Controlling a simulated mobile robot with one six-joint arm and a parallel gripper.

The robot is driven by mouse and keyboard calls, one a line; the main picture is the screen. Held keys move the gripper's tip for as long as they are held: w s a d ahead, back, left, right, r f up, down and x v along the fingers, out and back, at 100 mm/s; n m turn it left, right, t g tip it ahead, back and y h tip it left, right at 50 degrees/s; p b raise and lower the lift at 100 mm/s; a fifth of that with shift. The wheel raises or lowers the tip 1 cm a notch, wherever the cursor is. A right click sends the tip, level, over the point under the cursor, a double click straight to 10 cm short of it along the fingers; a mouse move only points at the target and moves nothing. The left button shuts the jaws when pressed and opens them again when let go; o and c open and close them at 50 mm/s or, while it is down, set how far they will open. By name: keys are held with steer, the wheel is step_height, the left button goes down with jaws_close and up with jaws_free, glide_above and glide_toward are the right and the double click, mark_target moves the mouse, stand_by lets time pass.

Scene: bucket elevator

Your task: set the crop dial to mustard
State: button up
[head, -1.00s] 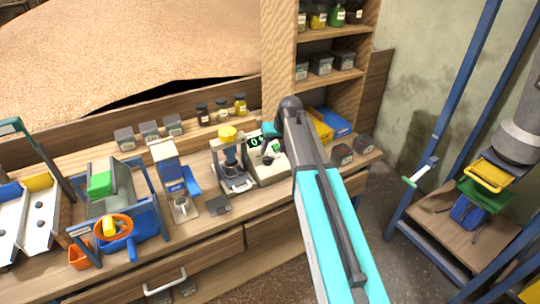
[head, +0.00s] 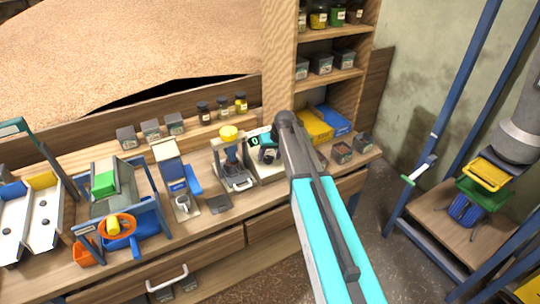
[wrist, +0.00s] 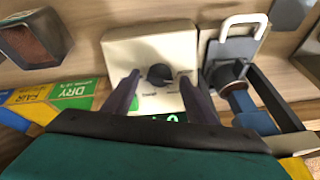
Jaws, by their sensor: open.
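The crop dial is a black round knob (wrist: 160,74) on the face of a cream meter box (wrist: 118,48). In the wrist view, small markings around the knob are too blurred to read. My gripper (wrist: 160,80) is open, with one finger on each side of the knob and a gap to it on both sides. In the head view the meter box (head: 262,173) stands on the bench with a green lit digit display (head: 254,141). My gripper and arm hide much of its face there.
A press-like device with a yellow top (head: 229,133) stands just left of the meter. Jars (head: 222,110) line the ledge behind.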

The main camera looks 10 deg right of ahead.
steer(key=c, duration=1.1)
